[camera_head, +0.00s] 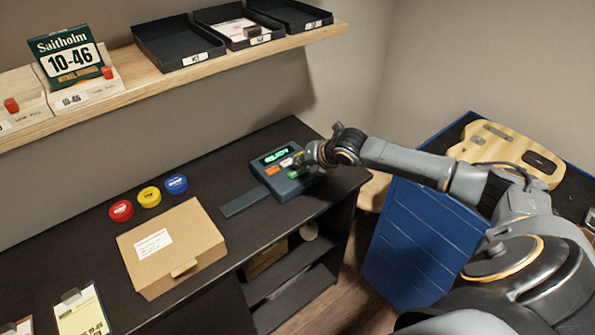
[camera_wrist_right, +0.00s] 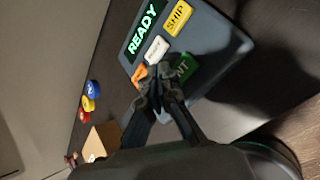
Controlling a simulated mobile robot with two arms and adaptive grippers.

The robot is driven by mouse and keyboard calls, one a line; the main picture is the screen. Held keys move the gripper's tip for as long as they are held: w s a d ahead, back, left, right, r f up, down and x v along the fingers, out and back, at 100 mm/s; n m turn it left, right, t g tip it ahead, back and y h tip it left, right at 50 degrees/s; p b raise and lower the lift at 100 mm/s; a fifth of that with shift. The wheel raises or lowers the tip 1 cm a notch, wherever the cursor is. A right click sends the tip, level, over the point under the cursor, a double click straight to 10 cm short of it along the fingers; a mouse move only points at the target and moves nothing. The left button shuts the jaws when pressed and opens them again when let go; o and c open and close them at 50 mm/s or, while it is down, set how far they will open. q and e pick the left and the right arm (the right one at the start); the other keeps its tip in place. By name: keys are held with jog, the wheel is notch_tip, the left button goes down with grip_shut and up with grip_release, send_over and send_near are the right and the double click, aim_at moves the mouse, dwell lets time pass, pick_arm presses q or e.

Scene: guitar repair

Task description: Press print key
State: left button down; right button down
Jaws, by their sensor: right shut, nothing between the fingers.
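The label printer (camera_head: 290,192) is a dark blue-grey box at the right end of the dark desk, with a lit green display. In the right wrist view its display (camera_wrist_right: 143,28) reads READY. The green print key (camera_wrist_right: 186,67) shows only the letters "NT"; my gripper hides the rest. A yellow SHIP key (camera_wrist_right: 178,18), a white key (camera_wrist_right: 157,50) and an orange key (camera_wrist_right: 139,75) are beside it. My right gripper (camera_wrist_right: 160,88) is shut and empty, its tips over the keypad at the green key's edge. I cannot tell whether they touch it. My left gripper is not in view.
A dark flat strip (camera_head: 245,202) extends left of the printer. A cardboard box (camera_head: 190,255) and red (camera_head: 121,211), yellow (camera_head: 149,197) and blue (camera_head: 176,184) round tins stand on the desk. A shelf (camera_head: 140,88) with trays is above. A blue cabinet (camera_head: 415,235) stands right.

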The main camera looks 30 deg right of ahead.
aim_at(300, 173)
jog(key=shift+f, duration=0.1)
jog(key=shift+f, duration=0.3)
jog(key=shift+f, duration=0.45)
dwell(0.8)
dwell(0.3)
jog(key=shift+r+p, duration=0.8)
jog(key=shift+r, duration=0.05)
notch_tip(300, 173, up, 5)
jog(key=p, duration=0.5)
jog(key=shift+r, duration=0.1)
dwell(0.4)
